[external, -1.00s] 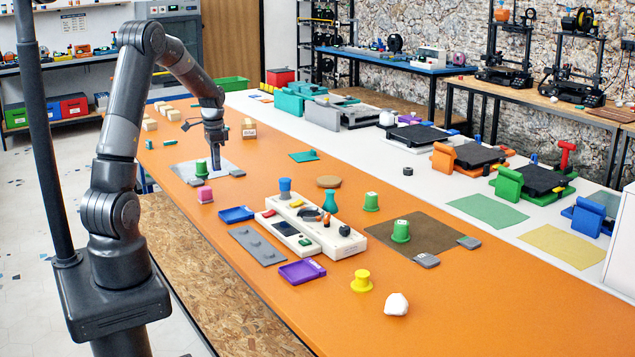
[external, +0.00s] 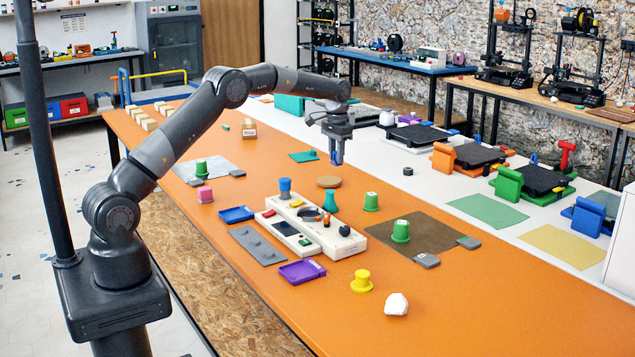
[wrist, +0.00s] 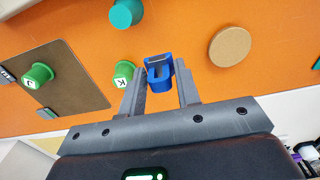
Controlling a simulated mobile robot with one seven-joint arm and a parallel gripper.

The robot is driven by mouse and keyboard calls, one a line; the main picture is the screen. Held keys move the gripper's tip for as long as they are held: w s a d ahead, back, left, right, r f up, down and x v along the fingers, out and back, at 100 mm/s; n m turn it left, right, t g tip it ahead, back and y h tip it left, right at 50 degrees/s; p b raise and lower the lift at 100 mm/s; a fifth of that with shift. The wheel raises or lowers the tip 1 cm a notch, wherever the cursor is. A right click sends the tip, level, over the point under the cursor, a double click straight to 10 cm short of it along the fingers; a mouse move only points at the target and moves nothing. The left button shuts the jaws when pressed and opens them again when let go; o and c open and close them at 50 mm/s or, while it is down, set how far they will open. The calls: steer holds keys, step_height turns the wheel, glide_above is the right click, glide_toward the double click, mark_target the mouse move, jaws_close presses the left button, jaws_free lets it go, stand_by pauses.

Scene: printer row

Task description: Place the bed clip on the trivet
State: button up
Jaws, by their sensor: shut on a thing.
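The bed clip (wrist: 159,71) is a small blue piece between the jaws of my gripper (wrist: 160,88) in the wrist view. In the external view my gripper (external: 337,150) holds the blue clip (external: 336,159) in the air, behind the trivet and slightly to its right. The trivet (external: 328,182) is a round tan cork disc lying on the orange table, with nothing on it. It also shows in the wrist view (wrist: 230,46), to the right of the clip and apart from it.
A teal vase-shaped piece (external: 330,202) and a white panel (external: 345,243) stand in front of the trivet. A green knob (external: 371,201) is to its right, and a blue-topped piece (external: 285,188) to its left. A teal mat (external: 303,157) lies behind.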

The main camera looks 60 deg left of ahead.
steer(key=shift+w+d+f, duration=0.1)
steer(key=shift+w+f, duration=0.1)
steer(key=shift+w, duration=0.05)
glide_above(327, 184)
step_height(327, 184, down, 7)
steer(key=shift+r, duration=0.15)
steer(key=shift+f, duration=1.95)
steer(key=shift+f, duration=0.1)
steer(key=o, duration=1)
steer(key=shift+c, duration=0.2)
